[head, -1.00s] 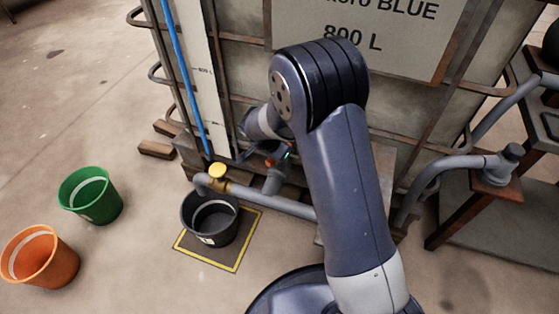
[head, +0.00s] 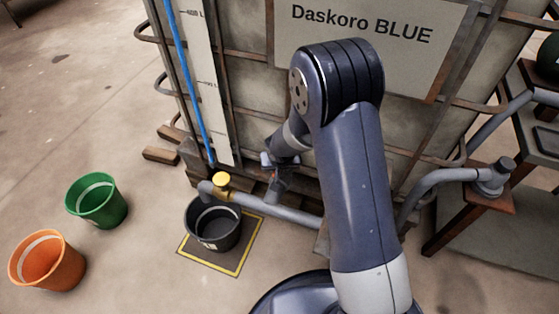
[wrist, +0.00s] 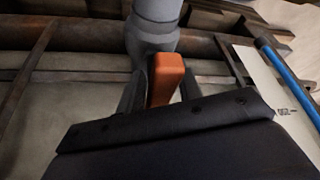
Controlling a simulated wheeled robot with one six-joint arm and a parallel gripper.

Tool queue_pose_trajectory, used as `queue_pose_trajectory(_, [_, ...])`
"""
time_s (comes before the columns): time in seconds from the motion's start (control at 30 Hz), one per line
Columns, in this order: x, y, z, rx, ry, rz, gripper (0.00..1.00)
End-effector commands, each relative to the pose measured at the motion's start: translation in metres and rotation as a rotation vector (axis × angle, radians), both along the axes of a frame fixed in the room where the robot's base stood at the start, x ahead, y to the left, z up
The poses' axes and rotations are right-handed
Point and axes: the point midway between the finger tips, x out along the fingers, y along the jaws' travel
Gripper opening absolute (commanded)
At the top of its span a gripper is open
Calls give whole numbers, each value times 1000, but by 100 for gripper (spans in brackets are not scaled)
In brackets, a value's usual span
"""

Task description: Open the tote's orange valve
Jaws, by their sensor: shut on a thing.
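The tote (head: 440,120) is a large caged container behind my arm, with a sign reading Daskoro BLUE. Its orange valve handle (wrist: 166,76) is in the middle of the wrist view, beside a grey pipe fitting (wrist: 155,28). My gripper (wrist: 161,92) is shut on the handle, with one dark finger on each side of it. In the head view my gripper (head: 268,161) is low at the tote's front, partly hidden by my wrist. Only a small orange patch of the handle (head: 274,174) shows there.
Green (head: 97,200) and orange (head: 46,262) buckets stand on clear floor at left. A bench (head: 500,240) stands at right.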

Motion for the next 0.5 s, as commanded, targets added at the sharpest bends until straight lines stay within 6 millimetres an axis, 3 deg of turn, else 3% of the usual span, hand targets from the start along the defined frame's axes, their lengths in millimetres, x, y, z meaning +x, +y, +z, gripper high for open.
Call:
queue_pose_trajectory(0.03, [5, 4, 8, 7, -15, 28, 12])
queue_pose_trajectory(0.5, [5, 2, 4, 4, -19, 139, 17])
